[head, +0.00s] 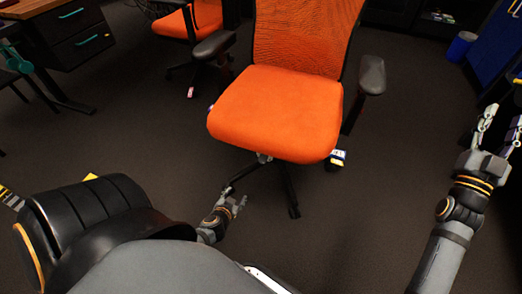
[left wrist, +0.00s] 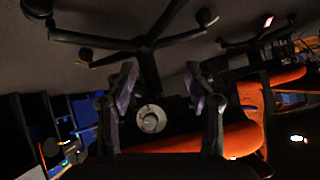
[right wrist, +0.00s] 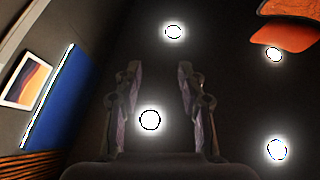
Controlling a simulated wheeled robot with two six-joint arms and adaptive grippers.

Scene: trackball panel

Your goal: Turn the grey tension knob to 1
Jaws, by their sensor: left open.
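The grey tension knob (left wrist: 151,118) shows in the left wrist view as a round grey disc under the orange office chair (head: 275,112). Its numbers and setting are too small to read. In the head view the seat hides the knob. My left gripper (head: 238,201) is low beside the chair, at the seat's front left. In the left wrist view its fingers (left wrist: 160,82) are apart, and the knob appears between them but further off, apparently untouched. My right gripper (head: 501,125) is raised at the far right, open and empty, and its fingers (right wrist: 159,72) point towards the ceiling.
The chair's dark legged base (left wrist: 150,50) spreads near my left gripper. A second orange chair (head: 188,18) and a drawer cabinet (head: 78,32) stand at the back left. A blue bin (head: 461,46) is at the back right.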

